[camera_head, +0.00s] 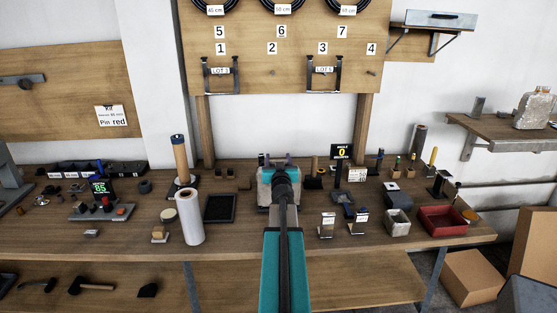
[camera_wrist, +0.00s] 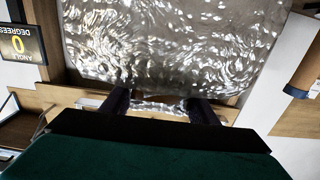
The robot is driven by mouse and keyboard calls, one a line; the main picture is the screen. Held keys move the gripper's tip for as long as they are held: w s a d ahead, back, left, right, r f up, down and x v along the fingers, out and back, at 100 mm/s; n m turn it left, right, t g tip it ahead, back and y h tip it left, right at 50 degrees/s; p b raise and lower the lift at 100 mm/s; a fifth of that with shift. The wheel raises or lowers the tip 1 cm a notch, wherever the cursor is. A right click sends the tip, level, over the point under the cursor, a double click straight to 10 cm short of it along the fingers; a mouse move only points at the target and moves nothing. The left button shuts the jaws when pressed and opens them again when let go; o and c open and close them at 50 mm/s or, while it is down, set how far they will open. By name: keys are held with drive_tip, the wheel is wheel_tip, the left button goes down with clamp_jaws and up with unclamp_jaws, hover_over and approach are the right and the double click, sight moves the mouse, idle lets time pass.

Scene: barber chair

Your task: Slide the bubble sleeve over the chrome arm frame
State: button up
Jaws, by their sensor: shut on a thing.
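The bubble sleeve, clear and shiny with a rippled surface, fills the upper middle of the wrist view (camera_wrist: 170,45). In the head view it looks like a grey translucent block (camera_head: 264,192) at the bench middle, partly hidden by my arm. My gripper (camera_wrist: 160,106) has its two dark fingers at the near edge of the sleeve and is shut on it. In the head view my gripper (camera_head: 275,160) is largely hidden behind my wrist.
An angle display (camera_head: 342,152) reading 0 stands right of the sleeve. A black tray (camera_head: 220,208) and a white roll (camera_head: 191,217) are at left. A red bin (camera_head: 447,221) is at right. Small parts crowd the bench.

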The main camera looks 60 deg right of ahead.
drive_tip(key=shift+s+a+f, duration=0.1)
drive_tip(key=shift+f, duration=0.4)
drive_tip(key=o, duration=1.4)
drive_tip(key=shift+f, duration=0.1)
drive_tip(key=shift+r, duration=0.25)
drive_tip(key=p+v, duration=0.2)
drive_tip(key=v, duration=0.6)
drive_tip(key=shift+a, duration=0.25)
drive_tip(key=p, duration=0.3)
drive_tip(key=shift+s+a, duration=0.15)
drive_tip(key=shift+a, duration=0.2)
drive_tip(key=s+a+p, duration=0.1)
drive_tip(key=p, duration=0.3)
drive_tip(key=shift+p, duration=0.3)
